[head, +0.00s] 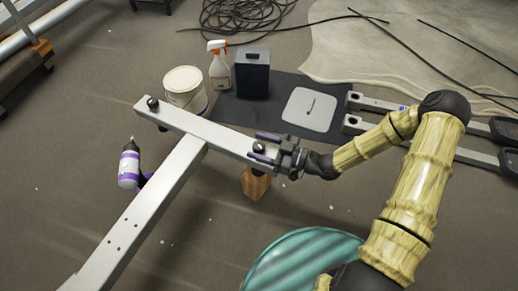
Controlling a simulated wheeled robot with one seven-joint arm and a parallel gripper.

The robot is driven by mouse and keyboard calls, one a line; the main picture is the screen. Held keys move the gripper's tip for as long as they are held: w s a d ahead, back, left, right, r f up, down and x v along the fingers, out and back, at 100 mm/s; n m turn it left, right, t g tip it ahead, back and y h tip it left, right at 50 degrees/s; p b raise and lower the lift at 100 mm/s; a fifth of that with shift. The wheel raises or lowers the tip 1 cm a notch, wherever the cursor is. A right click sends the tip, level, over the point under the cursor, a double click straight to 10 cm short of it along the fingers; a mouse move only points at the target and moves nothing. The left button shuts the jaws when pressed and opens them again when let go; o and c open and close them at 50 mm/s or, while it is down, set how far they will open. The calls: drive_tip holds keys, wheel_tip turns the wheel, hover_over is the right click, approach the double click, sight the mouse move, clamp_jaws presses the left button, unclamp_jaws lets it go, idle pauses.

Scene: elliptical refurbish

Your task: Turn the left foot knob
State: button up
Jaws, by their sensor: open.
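A grey T-shaped metal frame (192,152) lies across the middle of the head view. Its crossbar has one dark round foot knob (152,102) at the far left end and another dark foot knob (259,148) near its right end. My gripper (263,146) is at the right end of the crossbar, reaching in from the right. It is open, with one finger behind and one in front of the right-hand knob. The knob shows between the fingers; I cannot tell whether they touch it. The frames do not show which knob is named left.
A wooden block (256,184) is under the crossbar's right end. A white bucket (185,91), spray bottle (218,66) and dark box (252,74) stand behind. A purple-and-white bottle (129,168) is left of the frame. A teal round object (300,262) is in front.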

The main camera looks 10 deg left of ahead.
drive_tip(key=shift+a, duration=0.4)
drive_tip(key=c, duration=1)
drive_tip(key=shift+r+m+t+p, duration=0.1)
drive_tip(key=shift+m+t+p, duration=0.3)
drive_tip(key=shift+t+p, duration=0.2)
drive_tip(key=m+t+h+p, duration=0.1)
drive_tip(key=m+t+p, duration=0.1)
drive_tip(key=t+p, duration=0.1)
drive_tip(key=m+t+h+p, duration=0.1)
drive_tip(key=m+t+p, duration=0.1)
drive_tip(key=shift+s+r+t+p, duration=0.1)
drive_tip(key=shift+r+t+p, duration=0.1)
drive_tip(key=shift+t+p, duration=0.2)
drive_tip(key=m+t+h+p, duration=0.3)
drive_tip(key=t+h+p, duration=0.1)
drive_tip(key=p, duration=0.2)
drive_tip(key=shift+m+t, duration=0.3)
drive_tip(key=m+h+p, duration=0.1)
drive_tip(key=t+h+p, duration=0.1)
drive_tip(key=p, duration=0.1)
drive_tip(key=shift+f+m+t+h+p, duration=0.2)
drive_tip(key=shift+m+t+h+p, duration=0.1)
drive_tip(key=shift+m, duration=0.1)
drive_tip(key=shift+f, duration=0.1)
